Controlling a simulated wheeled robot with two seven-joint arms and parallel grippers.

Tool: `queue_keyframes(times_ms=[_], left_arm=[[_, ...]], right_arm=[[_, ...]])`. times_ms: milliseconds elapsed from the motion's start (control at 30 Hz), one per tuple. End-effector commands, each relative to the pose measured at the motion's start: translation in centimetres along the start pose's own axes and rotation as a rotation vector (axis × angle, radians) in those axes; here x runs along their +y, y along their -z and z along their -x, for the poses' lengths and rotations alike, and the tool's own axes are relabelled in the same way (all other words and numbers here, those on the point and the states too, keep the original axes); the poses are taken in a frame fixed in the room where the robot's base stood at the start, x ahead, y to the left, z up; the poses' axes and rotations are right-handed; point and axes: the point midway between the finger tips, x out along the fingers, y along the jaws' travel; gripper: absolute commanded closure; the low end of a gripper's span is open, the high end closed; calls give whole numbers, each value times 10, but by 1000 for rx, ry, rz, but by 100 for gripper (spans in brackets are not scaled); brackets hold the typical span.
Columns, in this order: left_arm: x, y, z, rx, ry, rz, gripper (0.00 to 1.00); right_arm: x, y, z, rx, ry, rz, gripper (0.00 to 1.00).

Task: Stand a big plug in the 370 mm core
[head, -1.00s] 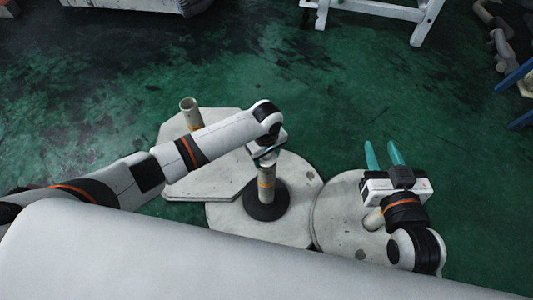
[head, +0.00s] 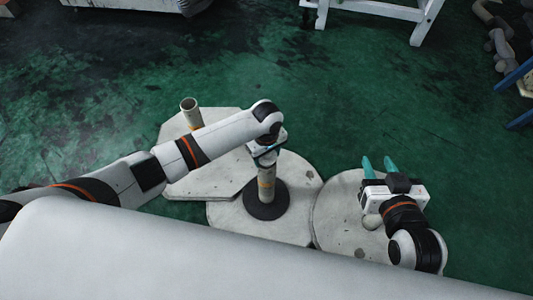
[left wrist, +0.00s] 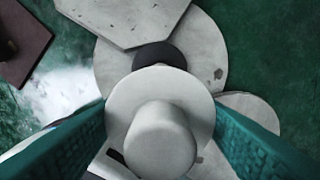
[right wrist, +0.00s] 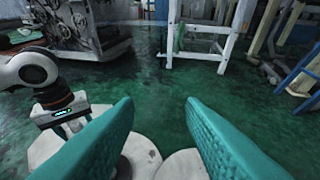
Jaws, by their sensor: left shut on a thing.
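A pale core with an orange label (head: 266,187) stands upright in a black base (head: 283,204). My left gripper (head: 266,152) is directly over its top. In the left wrist view, it is shut on a big white plug (left wrist: 162,140), with a wide round flange and a knob. The plug hides the core there, so I cannot tell whether it is seated in the core. Another pale core (head: 190,112) stands open-topped to the left. My right gripper (head: 379,168) is open and empty, right of the middle core; its fingers show apart in the right wrist view.
The cores stand on pale slabs: a many-sided one (head: 172,177) and a round one (head: 225,220). Another round slab (head: 335,215) at right carries a small pale piece (head: 372,221), partly hidden by my right arm. A white frame (head: 385,12) stands behind; the green floor between is clear.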

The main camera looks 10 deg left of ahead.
Motion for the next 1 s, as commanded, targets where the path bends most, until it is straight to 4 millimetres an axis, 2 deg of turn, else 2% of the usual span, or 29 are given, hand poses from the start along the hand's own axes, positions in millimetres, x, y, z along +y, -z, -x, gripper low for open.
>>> queue_keyframes(times_ms=[1000], left_arm=[[0,0,6,1,0,0,64]], right_arm=[[-7,37,14,239,17,1,64]])
